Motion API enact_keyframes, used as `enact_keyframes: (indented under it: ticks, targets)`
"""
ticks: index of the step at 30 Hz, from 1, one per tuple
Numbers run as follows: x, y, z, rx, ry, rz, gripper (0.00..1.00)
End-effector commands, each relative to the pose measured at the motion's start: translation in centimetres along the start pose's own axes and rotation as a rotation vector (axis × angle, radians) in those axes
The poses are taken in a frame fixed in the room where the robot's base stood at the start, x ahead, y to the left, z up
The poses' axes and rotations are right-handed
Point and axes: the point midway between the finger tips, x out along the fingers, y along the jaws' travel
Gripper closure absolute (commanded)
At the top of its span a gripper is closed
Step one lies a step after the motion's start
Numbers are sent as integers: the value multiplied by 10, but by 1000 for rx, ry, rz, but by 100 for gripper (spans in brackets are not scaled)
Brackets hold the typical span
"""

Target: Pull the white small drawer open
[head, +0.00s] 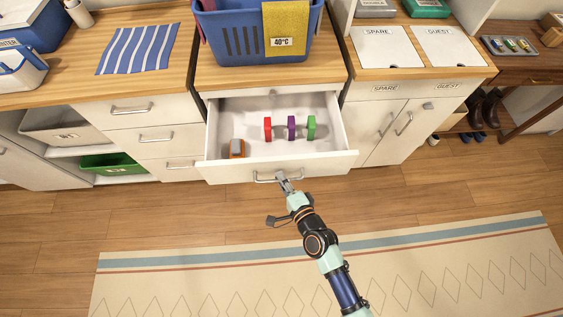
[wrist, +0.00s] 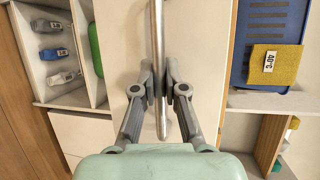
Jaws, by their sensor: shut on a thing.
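The white drawer (head: 215,133) under the middle counter stands pulled out, with its inside showing in the head view. Its metal bar handle (head: 265,179) is on the front panel. In the wrist view the bar (wrist: 158,30) runs between my fingers in front of the pale drawer front (wrist: 203,60). My gripper (head: 284,183) is at the right part of the handle and is shut on it; the fingers also show in the wrist view (wrist: 161,75).
A blue basket (head: 229,42) with a yellow 40°C cloth (head: 285,30) stands on the counter above. Closed drawers (head: 125,111) are on the left and cabinet doors (head: 397,128) on the right. A patterned rug (head: 190,270) lies on the open floor in front.

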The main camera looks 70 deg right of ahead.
Motion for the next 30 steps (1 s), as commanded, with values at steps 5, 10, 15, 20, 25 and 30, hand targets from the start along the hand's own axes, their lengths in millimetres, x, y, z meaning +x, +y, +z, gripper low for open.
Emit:
enact_keyframes:
  ticks: [5, 10, 15, 20, 25, 30]
  targets:
    - [-2, 0, 1, 0, 0, -1, 100]
    - [-2, 0, 1, 0, 0, -1, 100]
    - [-2, 0, 1, 0, 0, -1, 83]
    - [-2, 0, 1, 0, 0, -1, 63]
    - [-2, 0, 1, 0, 0, 0, 63]
    - [-10, 1, 1, 1, 0, 1, 63]
